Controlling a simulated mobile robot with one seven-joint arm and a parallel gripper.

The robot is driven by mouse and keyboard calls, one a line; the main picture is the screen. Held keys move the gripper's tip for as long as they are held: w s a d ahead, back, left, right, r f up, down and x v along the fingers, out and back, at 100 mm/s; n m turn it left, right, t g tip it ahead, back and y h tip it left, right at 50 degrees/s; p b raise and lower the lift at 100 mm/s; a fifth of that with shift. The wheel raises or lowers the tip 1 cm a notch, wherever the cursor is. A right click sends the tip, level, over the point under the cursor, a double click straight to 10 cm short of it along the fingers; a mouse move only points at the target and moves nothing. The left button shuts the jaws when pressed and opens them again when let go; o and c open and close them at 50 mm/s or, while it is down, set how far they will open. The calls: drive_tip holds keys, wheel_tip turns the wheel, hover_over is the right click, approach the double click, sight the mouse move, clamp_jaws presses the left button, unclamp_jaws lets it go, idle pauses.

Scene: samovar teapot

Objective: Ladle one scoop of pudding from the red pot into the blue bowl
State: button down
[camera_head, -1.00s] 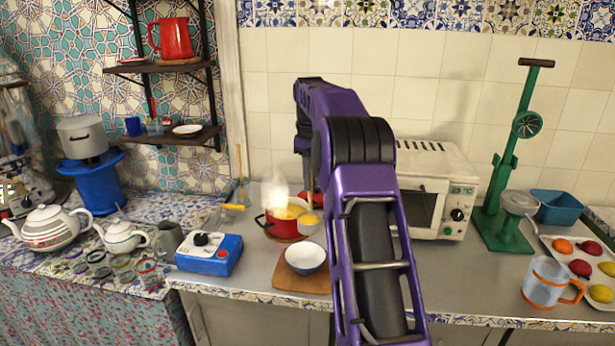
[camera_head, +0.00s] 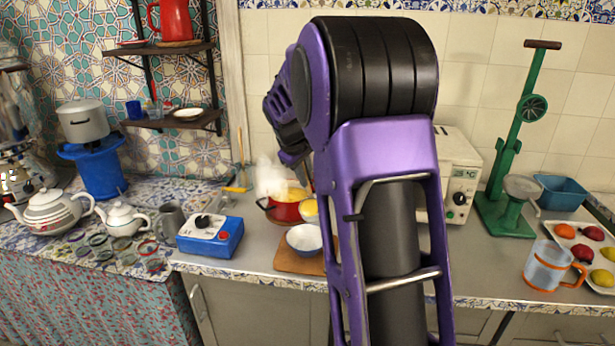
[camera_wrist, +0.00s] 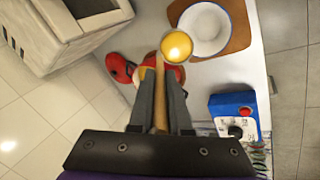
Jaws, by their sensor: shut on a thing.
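My gripper (camera_wrist: 160,102) is shut on the wooden handle of the ladle (camera_wrist: 160,80). The blue bowl (camera_head: 304,246), white inside with a blue rim, stands in front of the pot. In the wrist view the bowl (camera_wrist: 205,30) looks empty, just right of the scoop.
The bowl stands on a wooden board (camera_head: 288,262). A blue burner box (camera_head: 211,240) is to its left. A white oven (camera_head: 459,170) stands behind right, partly hidden by my arm. A red lid-like thing (camera_wrist: 120,67) lies beside the pot. The counter's front edge is close to the board.

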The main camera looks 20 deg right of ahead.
drive_tip(key=shift+s+a+f+t+h+b, duration=0.25)
drive_tip(key=shift+a+f+t+h+b, duration=0.1)
drive_tip(key=shift+b, duration=0.9)
drive_tip(key=s+a+f+t+h+b, duration=0.4)
drive_tip(key=t+h+b, duration=0.1)
drive_tip(key=b, duration=0.1)
drive_tip(key=shift+s+a+f+b, duration=0.3)
drive_tip(key=shift+s+b, duration=0.05)
idle(0.8)
